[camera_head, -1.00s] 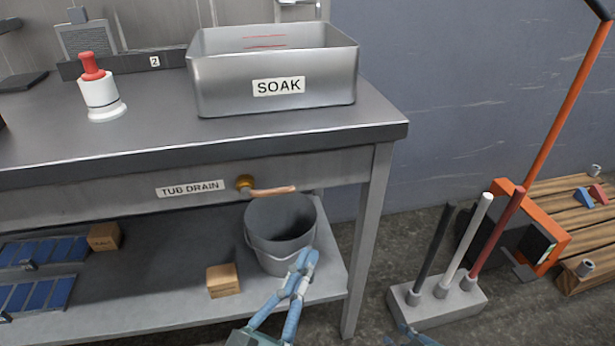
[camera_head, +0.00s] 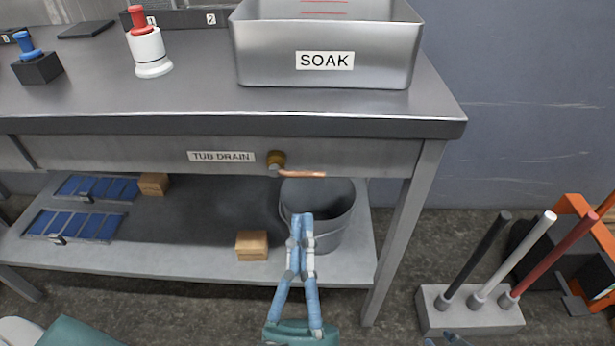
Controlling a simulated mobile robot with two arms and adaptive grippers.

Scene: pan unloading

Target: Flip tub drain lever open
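The tub drain lever has a brass valve body (camera_head: 276,160) on the front panel of the steel bench. Its copper handle (camera_head: 302,174) lies about level and points right. The "TUB DRAIN" label (camera_head: 221,157) is just left of it. The soak tub (camera_head: 325,60) stands on the bench top above. My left gripper (camera_head: 301,218) points up in front of the grey bucket, below the lever handle and apart from it in the picture. Its blue fingertips are together, with nothing seen between them. Only a small tip of my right gripper (camera_head: 450,340) shows at the bottom edge.
The bucket (camera_head: 333,226) stands on the lower shelf under the lever, with a cardboard box (camera_head: 252,246) left of it. Blue racks (camera_head: 85,224) lie at the shelf's left. A bench leg (camera_head: 402,230) and a block with three rods (camera_head: 475,315) are at right.

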